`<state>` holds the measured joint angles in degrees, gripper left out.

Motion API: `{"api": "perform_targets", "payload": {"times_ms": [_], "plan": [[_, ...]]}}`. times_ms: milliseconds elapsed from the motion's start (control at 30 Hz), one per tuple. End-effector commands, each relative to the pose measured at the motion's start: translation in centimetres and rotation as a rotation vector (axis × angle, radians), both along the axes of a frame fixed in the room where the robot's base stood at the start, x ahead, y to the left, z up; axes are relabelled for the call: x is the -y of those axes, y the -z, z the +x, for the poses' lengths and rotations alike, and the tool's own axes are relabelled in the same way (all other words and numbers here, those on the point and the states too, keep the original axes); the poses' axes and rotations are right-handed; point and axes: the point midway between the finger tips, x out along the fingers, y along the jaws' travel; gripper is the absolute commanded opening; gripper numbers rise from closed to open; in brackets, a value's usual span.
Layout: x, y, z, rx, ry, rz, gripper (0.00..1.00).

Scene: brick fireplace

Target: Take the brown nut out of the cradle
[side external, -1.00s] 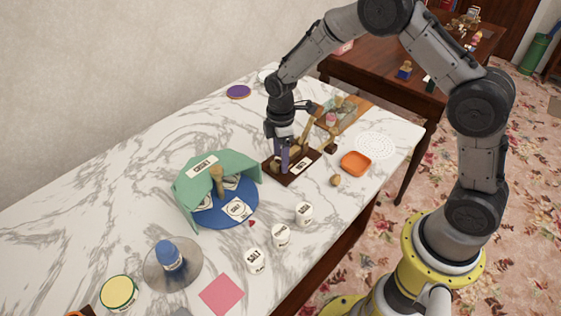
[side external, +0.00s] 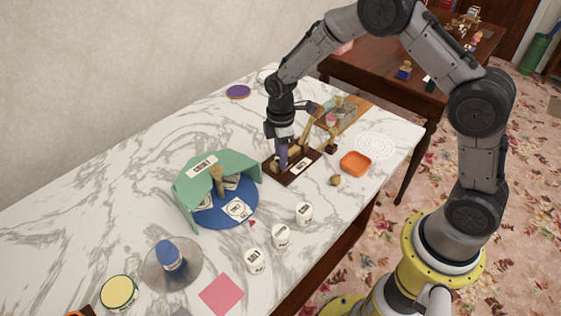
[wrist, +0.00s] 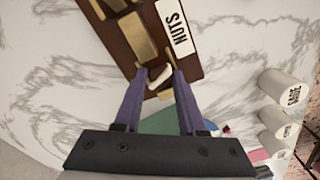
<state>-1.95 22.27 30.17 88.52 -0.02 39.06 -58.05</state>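The cradle (side external: 286,178) is a dark brown wooden stand with a white "NUTS" label and golden-tan rests. It stands on the marble table and also shows at the top of the wrist view (wrist: 199,55). My gripper (side external: 283,166) points down over its left part. In the wrist view, my purple fingers (wrist: 158,76) are apart at the cradle's edge, with a pale and tan piece between their tips. I cannot tell whether that piece is a nut or part of the cradle. A small brown nut-like thing (side external: 335,180) lies on the table, right of the cradle.
An orange dish (side external: 355,163) and a white lacy mat (side external: 375,145) lie to the right. A green curved "CRUET" holder on a blue disc (side external: 235,208) stands front left. White jars, one of them a sage jar (wrist: 283,87), stand in front. A wooden tray (side external: 352,117) is behind.

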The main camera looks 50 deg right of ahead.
Motion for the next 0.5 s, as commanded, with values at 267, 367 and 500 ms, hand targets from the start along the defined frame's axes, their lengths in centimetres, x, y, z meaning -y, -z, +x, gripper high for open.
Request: {"api": "perform_targets", "payload": {"times_ms": [267,367,500], "plan": [[-0.01,-0.02,0.03,0.0,0.0,0.001,0.0],[-0.01,-0.04,0.04,0.001,0.0,0.0,0.0],[-0.01,-0.44,0.08,0.002,0.0,0.0,0.0]]}}
